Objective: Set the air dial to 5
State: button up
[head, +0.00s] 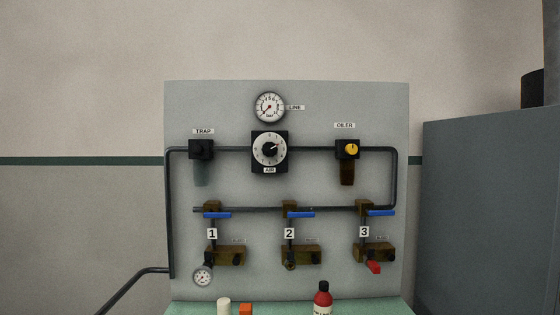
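The air dial (269,149) is a round white-faced dial with a black knob at its centre, on a black square block in the upper middle of the grey panel (230,105). Its label below reads AIR. The knob's pointer is turned to the right and slightly up; the numbers around the face are too small to read. A round gauge (269,107) with a red needle sits just above it, and its needle points to the lower left. My gripper is not in view.
A trap (201,150) is left of the dial and an oiler (347,150) with a yellow knob is right. Below are several blue-handled valves (299,214). A grey cabinet (490,210) stands right.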

aim_at(270, 149)
jog(key=z, duration=1.25)
jog(key=k, duration=1.3)
jog(key=u, duration=1.25)
jog(key=i, duration=1.05)
